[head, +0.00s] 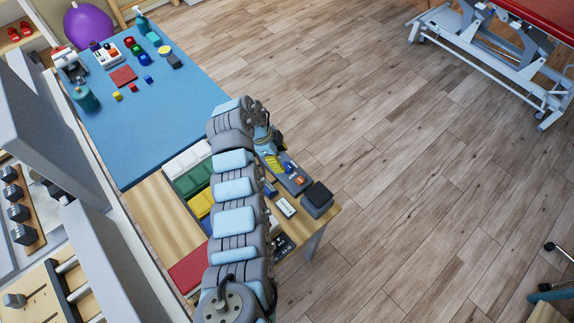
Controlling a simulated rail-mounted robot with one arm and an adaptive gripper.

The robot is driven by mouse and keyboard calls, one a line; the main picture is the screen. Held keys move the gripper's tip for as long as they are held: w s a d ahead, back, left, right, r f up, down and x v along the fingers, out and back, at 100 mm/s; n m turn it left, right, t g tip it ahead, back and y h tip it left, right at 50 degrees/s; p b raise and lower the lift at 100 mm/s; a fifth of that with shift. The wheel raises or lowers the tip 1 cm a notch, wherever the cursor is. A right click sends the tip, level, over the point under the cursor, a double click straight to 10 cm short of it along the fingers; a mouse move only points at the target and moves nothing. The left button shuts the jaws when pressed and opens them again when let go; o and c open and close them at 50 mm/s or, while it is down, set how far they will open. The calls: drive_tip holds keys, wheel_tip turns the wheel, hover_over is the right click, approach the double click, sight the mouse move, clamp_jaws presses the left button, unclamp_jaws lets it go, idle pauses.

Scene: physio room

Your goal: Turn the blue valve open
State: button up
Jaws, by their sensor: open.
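A grey board (291,182) lies at the right edge of the wooden table, carrying small coloured fittings. A small blue part (287,165) on it looks like the blue valve; its handle's angle is too small to make out. An orange-red part (300,180) sits beside it, nearer the board's lower end. My gripper (268,146) is at the far end of my arm, above and to the left of the blue part. It is open and appears apart from the blue part. My arm hides some of the table and possibly part of the board.
A black box (317,199) stands just right of the board. White, green, yellow and red blocks (196,181) lie left of my arm. A blue mat (150,125) holds blocks and bottles at its far end.

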sight(286, 165)
drive_tip(key=shift+x, duration=2.7)
clamp_jaws()
